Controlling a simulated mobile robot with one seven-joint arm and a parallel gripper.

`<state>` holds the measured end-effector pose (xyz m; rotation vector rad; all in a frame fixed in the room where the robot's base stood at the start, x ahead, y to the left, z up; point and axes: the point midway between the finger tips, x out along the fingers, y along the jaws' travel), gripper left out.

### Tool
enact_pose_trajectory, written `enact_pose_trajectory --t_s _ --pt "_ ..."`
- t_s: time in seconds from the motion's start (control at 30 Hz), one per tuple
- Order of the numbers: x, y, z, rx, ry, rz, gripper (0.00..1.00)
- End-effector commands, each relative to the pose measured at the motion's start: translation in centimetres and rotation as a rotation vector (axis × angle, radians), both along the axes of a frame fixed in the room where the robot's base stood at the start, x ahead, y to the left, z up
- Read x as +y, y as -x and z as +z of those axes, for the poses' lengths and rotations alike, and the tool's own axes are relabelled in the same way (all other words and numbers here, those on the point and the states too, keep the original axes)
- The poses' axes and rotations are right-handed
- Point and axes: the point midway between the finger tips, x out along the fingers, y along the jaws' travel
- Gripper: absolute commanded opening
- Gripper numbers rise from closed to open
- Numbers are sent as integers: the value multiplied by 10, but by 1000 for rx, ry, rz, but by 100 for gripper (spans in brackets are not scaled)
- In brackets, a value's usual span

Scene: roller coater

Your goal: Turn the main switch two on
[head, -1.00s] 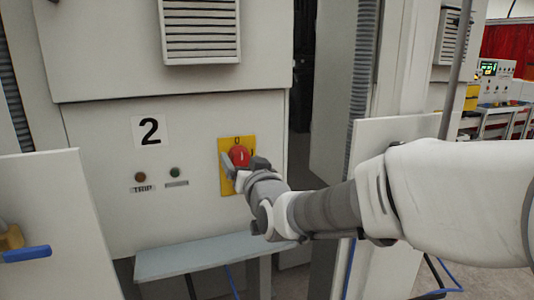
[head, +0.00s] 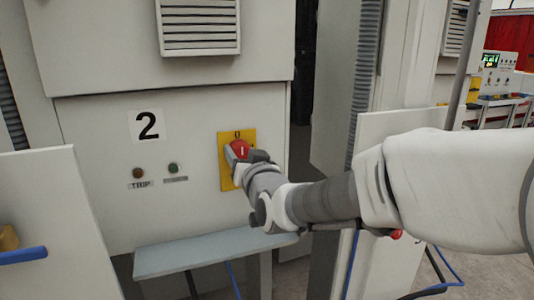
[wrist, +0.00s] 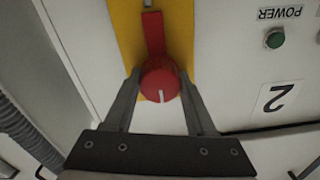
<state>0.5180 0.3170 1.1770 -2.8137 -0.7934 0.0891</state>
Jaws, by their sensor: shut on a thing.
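The main switch is a red rotary knob (head: 239,149) on a yellow plate (head: 225,176) on the panel marked 2. In the wrist view, which is upside down, the red knob (wrist: 160,80) has a white mark on its face and a red bar on the far side. The mark looks upright in the head view. My gripper (wrist: 158,75) is shut on the knob, with one finger on each side. In the head view my gripper (head: 245,158) hides the knob's lower right side and part of the plate.
A label 2 (head: 147,125) and two small lamps, one brown (head: 138,173) and one green (head: 173,168), are left of the switch. A grey ledge (head: 190,259) lies below.

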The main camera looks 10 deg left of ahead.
Motion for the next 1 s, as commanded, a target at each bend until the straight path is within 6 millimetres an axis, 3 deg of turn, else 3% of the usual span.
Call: enact_pose_trajectory --t_s 0.03,0.17,0.57,1.0 --pt "0 0 0 0 0 0 23" --pt "0 0 0 0 0 0 0" --pt "0 0 -2 42 -71 1 0" --pt "0 0 -3 233 -384 1 0"
